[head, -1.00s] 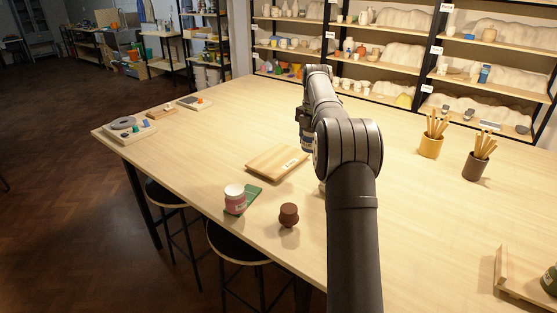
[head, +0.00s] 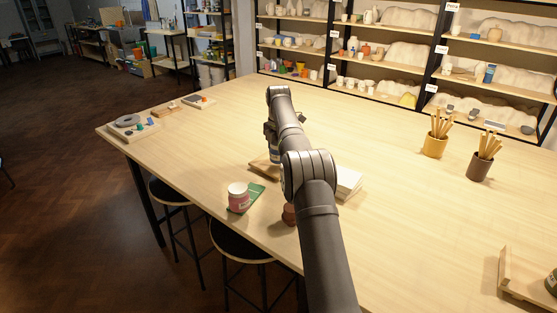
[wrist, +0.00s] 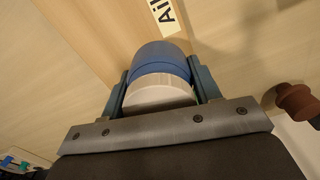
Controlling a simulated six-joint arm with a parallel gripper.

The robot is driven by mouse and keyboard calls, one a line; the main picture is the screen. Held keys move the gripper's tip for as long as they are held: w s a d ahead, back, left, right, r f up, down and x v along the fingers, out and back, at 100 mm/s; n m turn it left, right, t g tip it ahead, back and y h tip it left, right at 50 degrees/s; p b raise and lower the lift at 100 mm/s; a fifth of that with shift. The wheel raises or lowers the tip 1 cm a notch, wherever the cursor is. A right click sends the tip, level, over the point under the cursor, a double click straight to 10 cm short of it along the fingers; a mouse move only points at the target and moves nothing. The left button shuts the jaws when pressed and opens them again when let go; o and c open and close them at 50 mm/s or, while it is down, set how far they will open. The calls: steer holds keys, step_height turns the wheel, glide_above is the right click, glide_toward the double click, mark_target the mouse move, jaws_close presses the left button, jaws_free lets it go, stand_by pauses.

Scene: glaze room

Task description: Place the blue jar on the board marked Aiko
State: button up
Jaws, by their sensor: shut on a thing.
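The blue jar (wrist: 160,60) is between the two fingers of my gripper (wrist: 161,80) in the wrist view, with a pale band or end nearest the palm. My gripper is shut on it. Beyond it lies the wooden board (wrist: 110,30) with a white label (wrist: 166,14) reading "Ai", the rest cut off. In the head view my gripper (head: 273,138) holds the jar (head: 275,156) over the board (head: 259,168), which is largely hidden by my arm. I cannot tell whether the jar touches the board.
A red-and-white jar (head: 238,197) stands on a green mat (head: 258,191) left of my arm. A brown pot (head: 289,214) is partly hidden by the arm. A white block (head: 349,182) lies just right of it. Two brush pots (head: 434,146) stand farther right.

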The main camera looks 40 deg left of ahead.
steer(key=shift+f, duration=1.4)
steer(key=shift+f, duration=0.15)
steer(key=o, duration=1.1)
steer(key=shift+o, duration=0.2)
steer(key=shift+r, duration=3.9)
steer(key=shift+f, duration=0.1)
